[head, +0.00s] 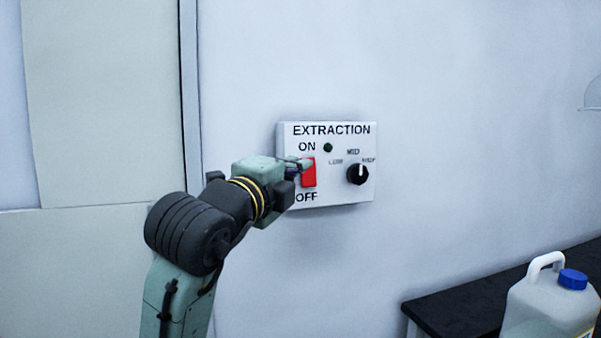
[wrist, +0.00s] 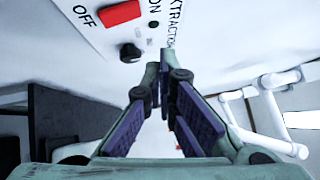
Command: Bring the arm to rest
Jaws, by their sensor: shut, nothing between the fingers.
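My arm reaches up from the lower left in the head view. My gripper (head: 305,163) is shut and empty, with its fingertips in front of or against the top of the red switch (head: 309,175) on the extraction panel (head: 335,196); I cannot tell whether they touch. In the wrist view my gripper (wrist: 158,56) has its fingertips together, and the red switch (wrist: 121,13) shows up and left of them. The switch sits between the words ON and OFF. Right of it is a black dial (head: 357,174) with a white mark pointing up, and a dark green lamp (head: 328,147).
The panel is on a plain pale wall (head: 450,110). A black bench (head: 460,305) at the lower right carries a white jug (head: 545,300) with a blue cap. A pale door or cabinet (head: 100,120) is at the left. White pipes (wrist: 272,105) show in the wrist view.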

